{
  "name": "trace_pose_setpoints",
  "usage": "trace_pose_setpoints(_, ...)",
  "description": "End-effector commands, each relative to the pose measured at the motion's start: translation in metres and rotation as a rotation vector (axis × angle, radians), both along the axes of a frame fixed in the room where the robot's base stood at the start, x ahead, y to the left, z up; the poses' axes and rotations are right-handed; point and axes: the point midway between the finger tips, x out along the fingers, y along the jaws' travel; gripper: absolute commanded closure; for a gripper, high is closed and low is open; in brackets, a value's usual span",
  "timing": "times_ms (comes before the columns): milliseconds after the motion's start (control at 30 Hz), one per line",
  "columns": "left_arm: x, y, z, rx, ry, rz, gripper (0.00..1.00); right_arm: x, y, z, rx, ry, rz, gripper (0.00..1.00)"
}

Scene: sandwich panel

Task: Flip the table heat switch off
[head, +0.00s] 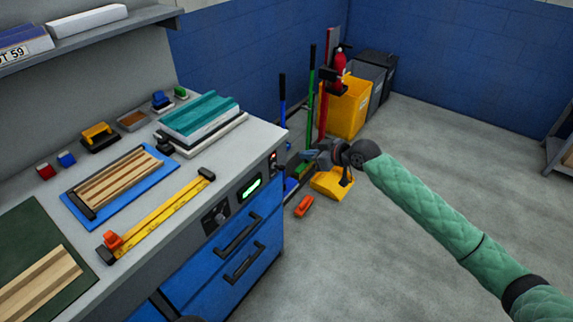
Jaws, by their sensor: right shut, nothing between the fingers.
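The bench has a control panel (238,202) on its front edge, with a green lit display (251,188) and a dark knob (215,219). At the panel's right end is a small dark switch plate (273,160) with a red spot, which I take to be the table heat switch. My right gripper (284,169) comes in from the right and is shut and empty. Its tips are at or very near the switch plate. I cannot tell whether they touch, nor which way the switch is set. My left gripper is not in view.
On the bench top (255,137) lie a yellow clamp bar (160,215), a blue tray (75,205) with wood strips and a teal block stack (200,115). Blue drawers (240,250) with handles are below. A yellow bin (348,108) and cleaning tools stand behind.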

Motion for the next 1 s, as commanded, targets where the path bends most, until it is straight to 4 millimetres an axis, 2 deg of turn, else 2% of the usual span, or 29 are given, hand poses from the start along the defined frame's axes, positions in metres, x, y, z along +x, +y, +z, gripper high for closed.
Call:
trace_pose_setpoints(467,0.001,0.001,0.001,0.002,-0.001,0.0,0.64,0.002,0.002,0.001,-0.005,-0.017,0.005,1.0)
trace_pose_setpoints(700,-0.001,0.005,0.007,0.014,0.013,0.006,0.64,0.016,0.022,-0.009,-0.004,-0.018,0.005,1.0)
trace_pose_setpoints(800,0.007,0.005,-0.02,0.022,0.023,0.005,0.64,0.024,0.033,-0.015,-0.002,-0.017,0.005,1.0)
trace_pose_setpoints(1000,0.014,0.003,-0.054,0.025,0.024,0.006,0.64,0.04,0.054,-0.029,-0.004,-0.016,0.004,1.0)
